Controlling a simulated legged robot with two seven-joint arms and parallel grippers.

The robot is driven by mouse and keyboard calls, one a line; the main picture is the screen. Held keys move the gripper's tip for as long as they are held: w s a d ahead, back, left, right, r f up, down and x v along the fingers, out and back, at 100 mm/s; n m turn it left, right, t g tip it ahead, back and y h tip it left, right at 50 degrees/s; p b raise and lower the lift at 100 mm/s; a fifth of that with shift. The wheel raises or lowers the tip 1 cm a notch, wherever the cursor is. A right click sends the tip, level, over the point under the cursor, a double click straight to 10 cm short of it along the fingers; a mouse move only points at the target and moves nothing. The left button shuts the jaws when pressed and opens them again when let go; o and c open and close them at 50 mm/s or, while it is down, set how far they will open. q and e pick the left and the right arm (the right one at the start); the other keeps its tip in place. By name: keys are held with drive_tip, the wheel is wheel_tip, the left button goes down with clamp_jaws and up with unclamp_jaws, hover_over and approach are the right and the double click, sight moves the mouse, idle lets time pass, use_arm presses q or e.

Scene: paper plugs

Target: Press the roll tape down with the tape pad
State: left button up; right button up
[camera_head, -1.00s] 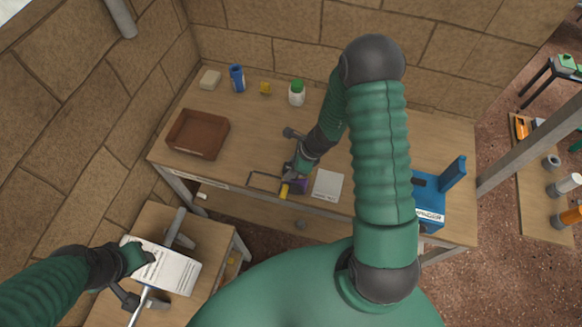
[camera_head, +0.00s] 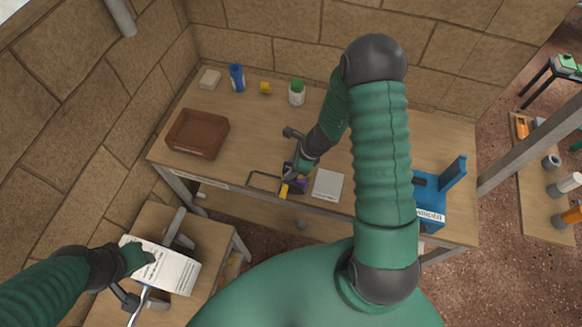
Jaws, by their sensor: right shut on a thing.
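My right gripper (camera_head: 292,184) is low over the front edge of the main table. It is shut on a small yellow piece (camera_head: 284,191). A purple piece (camera_head: 302,184) shows right beside it; I cannot tell whether the two are one thing, or which is the tape pad. A thin dark frame (camera_head: 262,182) lies at the table edge just left of the gripper. I cannot make out the roll tape for certain. My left gripper (camera_head: 150,262) is over a printed sheet (camera_head: 180,272) on the low side table; its fingers are unclear.
A white pad (camera_head: 328,184) lies right of my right gripper. A brown tray (camera_head: 197,134) stands at the left. A blue bottle (camera_head: 237,78), a yellow block (camera_head: 265,88) and a green-capped jar (camera_head: 297,93) stand at the back. A blue device (camera_head: 432,203) is at the right.

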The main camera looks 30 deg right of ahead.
drive_tip(key=shift+s+f, duration=0.1)
idle(0.4)
wheel_tip(320, 180, up, 3)
drive_tip(key=p, duration=0.2)
drive_tip(key=shift+f+p, duration=0.1)
drive_tip(key=shift+p, duration=0.2)
wheel_tip(320, 180, up, 4)
drive_tip(key=p, duration=0.3)
drive_tip(key=shift+r+p, duration=0.25)
drive_tip(key=shift+p, duration=0.1)
drive_tip(key=shift+f, duration=0.1)
